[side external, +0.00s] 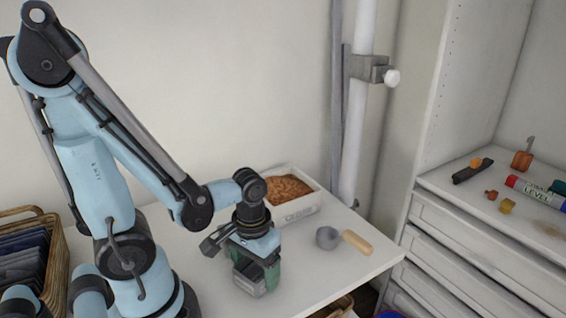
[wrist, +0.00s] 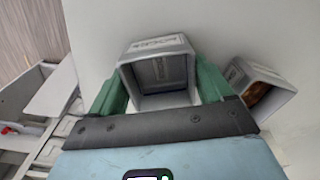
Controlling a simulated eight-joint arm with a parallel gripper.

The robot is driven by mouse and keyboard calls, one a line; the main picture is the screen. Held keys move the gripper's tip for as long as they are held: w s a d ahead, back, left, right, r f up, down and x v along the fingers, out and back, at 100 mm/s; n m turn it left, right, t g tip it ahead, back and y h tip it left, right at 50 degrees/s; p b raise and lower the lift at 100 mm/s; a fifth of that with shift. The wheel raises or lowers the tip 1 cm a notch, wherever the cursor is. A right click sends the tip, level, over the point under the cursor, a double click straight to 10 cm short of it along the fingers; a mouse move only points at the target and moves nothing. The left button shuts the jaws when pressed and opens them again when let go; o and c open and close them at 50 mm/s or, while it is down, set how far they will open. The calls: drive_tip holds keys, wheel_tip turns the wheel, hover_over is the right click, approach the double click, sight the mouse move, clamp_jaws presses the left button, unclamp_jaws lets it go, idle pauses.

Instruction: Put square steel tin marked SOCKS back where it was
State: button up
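The square steel tin (side external: 252,281) is grey and open-topped, low over the white table in the side view. In the wrist view the tin (wrist: 158,67) shows its dark hollow inside and a label on its far wall, too small to read. My gripper (side external: 254,274) points down at it, and its green fingers lie along two opposite sides of the tin, seemingly touching. In the wrist view the gripper (wrist: 161,88) has one finger at each side of the tin. I cannot tell whether the tin rests on the table or hangs just above it.
A white box (side external: 299,210) with brown contents stands behind the gripper. A wicker basket (side external: 58,250) stands at the left. A drawer cabinet (side external: 480,250) with loose items on top stands at the right, beyond a pole (side external: 358,130).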

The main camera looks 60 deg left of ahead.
sight(256, 280)
drive_tip(key=o, duration=0.3)
drive_tip(key=shift+r, duration=6.1)
drive_tip(key=w+m+t, duration=0.4)
drive_tip(key=w+t, duration=0.3)
drive_tip(key=w, duration=0.2)
drive_tip(key=shift+d+r+m, duration=0.3)
drive_tip(key=shift+d+r, duration=0.05)
drive_tip(key=shift+d, duration=0.05)
